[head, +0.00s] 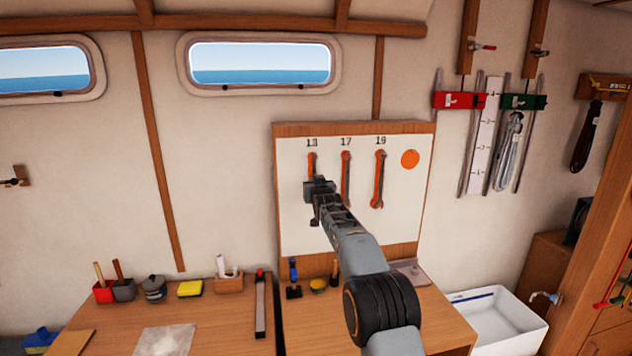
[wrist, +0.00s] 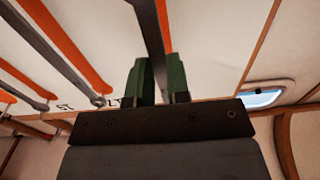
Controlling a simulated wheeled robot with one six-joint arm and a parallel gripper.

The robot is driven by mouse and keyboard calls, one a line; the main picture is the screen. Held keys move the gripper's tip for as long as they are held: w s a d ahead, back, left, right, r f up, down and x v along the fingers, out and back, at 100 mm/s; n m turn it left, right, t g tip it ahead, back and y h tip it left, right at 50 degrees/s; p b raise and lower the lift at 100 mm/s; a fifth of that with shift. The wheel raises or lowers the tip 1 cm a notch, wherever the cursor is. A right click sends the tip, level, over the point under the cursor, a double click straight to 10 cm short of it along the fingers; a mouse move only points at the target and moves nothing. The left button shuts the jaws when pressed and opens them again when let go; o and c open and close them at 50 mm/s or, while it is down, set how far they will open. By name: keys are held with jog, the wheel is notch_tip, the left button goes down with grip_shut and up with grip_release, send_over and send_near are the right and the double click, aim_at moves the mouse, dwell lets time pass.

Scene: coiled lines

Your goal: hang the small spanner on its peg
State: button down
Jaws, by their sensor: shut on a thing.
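My gripper (head: 318,188) is in front of the tool board (head: 300,230), just below the label 13. In the wrist view its green fingers (wrist: 157,85) are shut on the grey small spanner (wrist: 147,22). The spanner lies close along an orange painted shape (wrist: 167,30), which shows beside it; the shape also shows under the 13 in the head view (head: 312,158). The peg is hidden, and I cannot tell whether the spanner touches it. The 17 spanner (head: 346,185) and 19 spanner (head: 377,190) hang to the right over orange shapes.
An orange disc (head: 410,159) is at the board's upper right. Below is a wooden bench (head: 220,320) with pots, a yellow sponge (head: 190,289) and small tools. A white sink (head: 500,318) is at the right. The board's lower left is bare.

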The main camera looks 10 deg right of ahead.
jog(key=shift+w+f+p, duration=0.1)
jog(key=shift+w+p, duration=0.55)
jog(key=shift+p, duration=0.2)
jog(key=shift+w, duration=0.15)
jog(key=c, duration=1)
grip_release()
jog(key=shift+f, duration=0.1)
